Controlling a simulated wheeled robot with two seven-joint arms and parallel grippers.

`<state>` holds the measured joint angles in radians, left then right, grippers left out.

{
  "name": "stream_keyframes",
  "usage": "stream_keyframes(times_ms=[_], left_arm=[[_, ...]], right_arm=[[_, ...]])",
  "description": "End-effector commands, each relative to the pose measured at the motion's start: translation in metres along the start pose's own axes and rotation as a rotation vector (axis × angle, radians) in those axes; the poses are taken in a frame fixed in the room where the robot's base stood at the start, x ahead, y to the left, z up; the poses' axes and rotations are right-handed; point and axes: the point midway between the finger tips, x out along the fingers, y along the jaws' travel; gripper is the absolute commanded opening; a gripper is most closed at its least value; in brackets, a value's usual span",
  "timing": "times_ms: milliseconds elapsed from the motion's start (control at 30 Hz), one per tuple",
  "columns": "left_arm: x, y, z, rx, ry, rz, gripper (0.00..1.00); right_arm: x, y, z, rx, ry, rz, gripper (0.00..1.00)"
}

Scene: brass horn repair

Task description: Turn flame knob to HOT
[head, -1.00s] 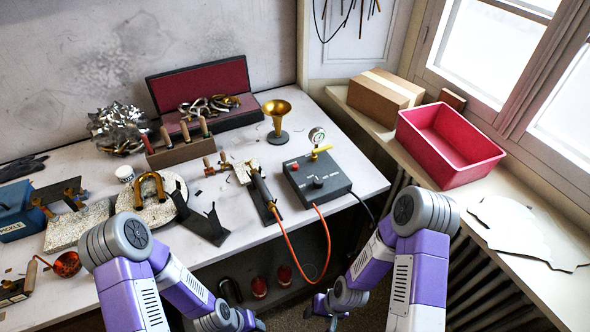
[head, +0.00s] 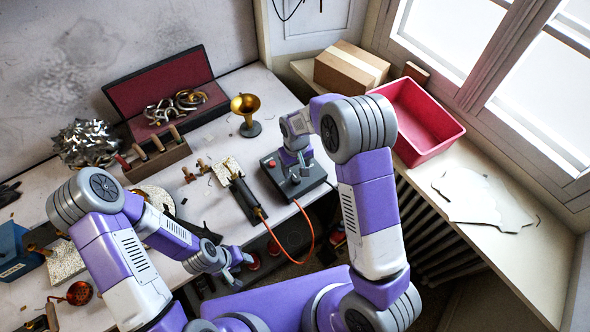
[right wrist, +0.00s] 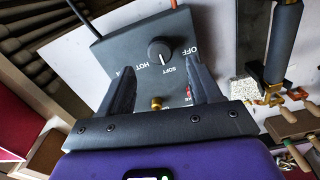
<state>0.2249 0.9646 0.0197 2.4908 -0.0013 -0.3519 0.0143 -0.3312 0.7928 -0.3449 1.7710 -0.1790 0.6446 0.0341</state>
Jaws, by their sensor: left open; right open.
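The dark control box (head: 316,183) stands near the table's right end. In the right wrist view the round flame knob (right wrist: 160,50) is on its face, with the words OFF, SOFT and HOT printed around it. I cannot clearly tell where its pointer sits. My right gripper (right wrist: 160,66) is open, one finger on each side of the knob's area, with its tips a little short of the knob; contact is not visible. My left gripper (head: 240,262) is open and empty near the table's front edge.
The torch (head: 243,195) with its orange hose (head: 308,228) lies left of the box. A brass bell (head: 246,108) stands behind it. A red bin (head: 450,128) and a cardboard box (head: 350,66) sit on the windowsill. A brass fitting (right wrist: 156,103) shows between my right fingers.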

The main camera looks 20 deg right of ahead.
Motion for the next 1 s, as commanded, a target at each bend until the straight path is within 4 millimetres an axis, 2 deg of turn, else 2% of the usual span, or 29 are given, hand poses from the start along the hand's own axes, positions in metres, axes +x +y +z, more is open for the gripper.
stream_keyframes(times_ms=[100, 300, 667, 767, 1000], left_arm=[[0.000, 0.000, 0.000, 0.000, -0.001, 0.000, 0.43], [-0.001, 0.000, 0.000, 0.000, 0.000, 0.000, 0.43], [-0.001, 0.000, 0.000, 0.000, 0.000, 0.000, 0.43], [-0.001, 0.000, 0.000, 0.000, 0.000, 0.000, 0.43], [-0.001, 0.000, 0.000, 0.000, 0.001, 0.000, 0.43]], right_arm=[[0.022, 0.000, 0.001, 0.000, -0.005, -0.001, 0.63], [0.047, 0.000, 0.001, 0.000, -0.002, -0.001, 0.63], [0.054, 0.000, 0.000, 0.000, 0.000, -0.002, 0.63], [0.054, 0.000, 0.000, 0.000, 0.000, -0.002, 0.51], [0.053, 0.000, 0.000, 0.000, 0.000, -0.002, 0.14]])
